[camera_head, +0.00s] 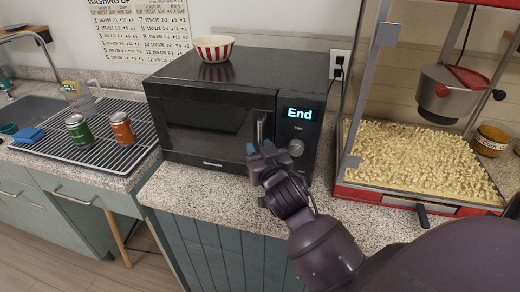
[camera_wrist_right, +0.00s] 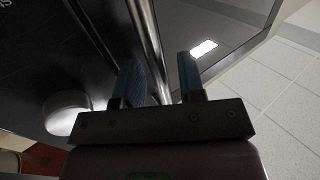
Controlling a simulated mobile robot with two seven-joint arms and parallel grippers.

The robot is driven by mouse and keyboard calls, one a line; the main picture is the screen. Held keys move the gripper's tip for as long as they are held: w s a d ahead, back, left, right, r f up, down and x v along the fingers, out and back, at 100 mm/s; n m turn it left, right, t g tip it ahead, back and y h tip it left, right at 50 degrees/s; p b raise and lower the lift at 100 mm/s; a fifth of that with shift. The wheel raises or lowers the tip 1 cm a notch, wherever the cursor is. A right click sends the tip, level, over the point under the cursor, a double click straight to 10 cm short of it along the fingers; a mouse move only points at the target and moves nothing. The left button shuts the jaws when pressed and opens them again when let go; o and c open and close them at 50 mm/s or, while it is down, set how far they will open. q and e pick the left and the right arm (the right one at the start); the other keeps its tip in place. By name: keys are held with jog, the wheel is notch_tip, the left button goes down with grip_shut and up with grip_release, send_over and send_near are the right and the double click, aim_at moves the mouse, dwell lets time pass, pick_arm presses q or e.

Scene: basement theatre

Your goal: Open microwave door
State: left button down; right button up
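The black microwave (camera_head: 222,98) stands on the speckled counter with its door (camera_head: 205,128) closed. Its lit display (camera_head: 299,113) reads "End", with a round knob (camera_head: 296,147) below. The upright handle (camera_head: 260,131) is at the door's right edge. My right gripper (camera_head: 261,149) is at the handle's lower part. In the right wrist view, the blue fingers of this gripper (camera_wrist_right: 163,82) are apart, and the shiny handle bar (camera_wrist_right: 146,38) runs down between them. A gap shows beside the bar; contact is hard to tell. My left gripper is not in view.
A popcorn machine (camera_head: 348,160) stands close on the right, full of popcorn. A striped bowl (camera_head: 214,47) sits on the microwave. Green (camera_head: 78,131) and orange (camera_head: 121,128) jars stand on the drying rack (camera_head: 90,157) at left. Counter in front of the microwave is clear.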

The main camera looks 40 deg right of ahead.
grip_shut()
jog(key=shift+a, duration=0.1)
dwell(0.4)
